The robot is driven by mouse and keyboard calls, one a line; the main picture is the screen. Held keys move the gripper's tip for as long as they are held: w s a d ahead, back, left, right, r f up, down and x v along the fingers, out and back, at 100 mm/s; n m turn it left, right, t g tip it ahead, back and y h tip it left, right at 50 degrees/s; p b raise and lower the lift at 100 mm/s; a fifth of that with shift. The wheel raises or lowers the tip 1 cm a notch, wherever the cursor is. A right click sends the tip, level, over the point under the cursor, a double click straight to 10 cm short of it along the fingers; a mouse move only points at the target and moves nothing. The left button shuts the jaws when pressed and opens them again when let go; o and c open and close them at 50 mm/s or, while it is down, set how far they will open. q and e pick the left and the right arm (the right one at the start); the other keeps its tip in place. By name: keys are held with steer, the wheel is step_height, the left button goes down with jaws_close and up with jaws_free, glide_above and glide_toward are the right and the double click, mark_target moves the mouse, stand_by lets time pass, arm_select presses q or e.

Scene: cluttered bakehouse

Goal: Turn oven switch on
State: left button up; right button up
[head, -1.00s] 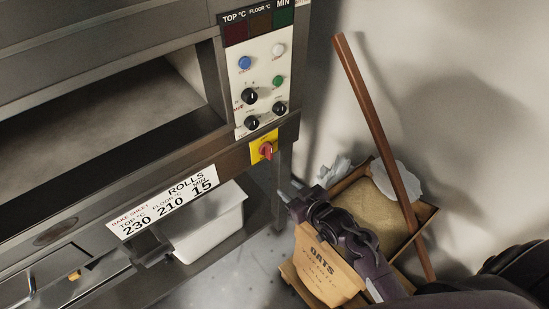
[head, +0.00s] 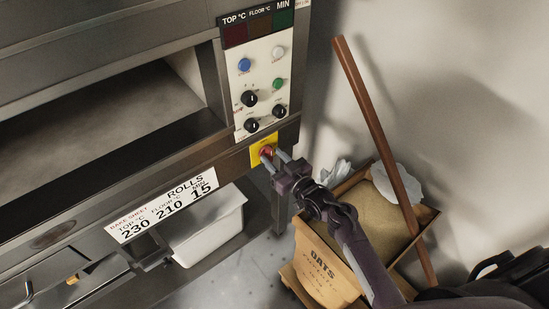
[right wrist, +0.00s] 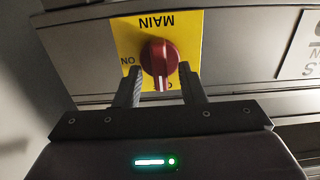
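The oven's main switch is a round red knob (head: 267,152) on a yellow plate (head: 256,158) below the control panel. In the right wrist view the red knob (right wrist: 159,56) sits on the yellow plate (right wrist: 183,23), which appears upside down with MAIN and ON printed on it. The knob's white mark points down in that view, away from the ON label at its left. My right gripper (head: 277,161) is at the switch. Its two fingers (right wrist: 162,84) are apart, one on each side of the knob's lower part; contact cannot be made out. My left gripper is not visible.
The control panel (head: 262,90) with knobs and buttons is above the switch. A white bin (head: 212,235) stands under the oven. A wooden crate (head: 425,217), an oats sack (head: 322,266) and a leaning wooden pole (head: 375,130) are at the right, close to my right arm.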

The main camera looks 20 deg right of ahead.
steer(key=shift+c, duration=0.5)
jaws_close()
steer(key=shift+m, duration=0.3)
steer(key=m+p, duration=0.2)
steer(key=m, duration=0.1)
steer(key=shift+d+r+m, duration=0.1)
steer(key=shift+m, duration=0.3)
steer(key=m+p, duration=0.1)
steer(key=m, duration=0.3)
steer(key=shift+w+m+p, duration=0.1)
steer(key=shift+m+p, duration=0.2)
steer(key=shift+d+f+m+p, duration=0.15)
steer(key=shift+m+p, duration=0.55)
steer(key=shift+m, duration=1.5)
steer(key=shift+f+m+p, duration=0.25)
steer(key=shift+m+p, duration=0.4)
steer(key=shift+m, duration=1.55)
